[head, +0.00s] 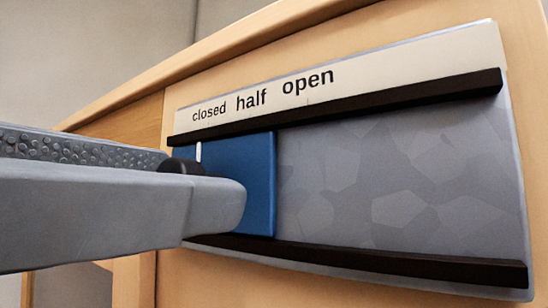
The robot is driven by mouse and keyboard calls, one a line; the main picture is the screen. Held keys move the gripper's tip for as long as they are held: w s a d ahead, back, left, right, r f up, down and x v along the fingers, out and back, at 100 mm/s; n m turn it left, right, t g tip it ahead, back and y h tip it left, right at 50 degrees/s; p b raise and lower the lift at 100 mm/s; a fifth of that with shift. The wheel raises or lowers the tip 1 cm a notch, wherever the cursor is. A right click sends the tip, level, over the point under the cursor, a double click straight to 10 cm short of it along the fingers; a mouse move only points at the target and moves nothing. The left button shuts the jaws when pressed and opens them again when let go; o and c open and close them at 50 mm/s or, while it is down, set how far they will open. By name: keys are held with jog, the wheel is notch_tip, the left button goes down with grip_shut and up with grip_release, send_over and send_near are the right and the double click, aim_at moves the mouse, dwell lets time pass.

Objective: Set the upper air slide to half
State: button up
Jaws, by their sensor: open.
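The blue air slide (256,180) sits at the left end of its dark rails on a grey plate. Its white line (198,151) stands below the word "closed", left of "half". A black knob (181,166) on the slide is partly hidden. My gripper (193,178) reaches in from the left, open, with the knob showing between its two grey fingers. The near finger covers the lower left of the slide. I cannot tell whether either finger touches the knob.
The label strip (350,82) reads "closed", "half", "open" from left to right. The upper rail (400,99) and lower rail (400,262) stand out from the plate. The plate (400,180) right of the slide is clear. A wooden panel (527,60) surrounds it.

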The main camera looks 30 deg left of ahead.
jog(key=shift+w, duration=0.65)
grip_shut()
dwell(1.0)
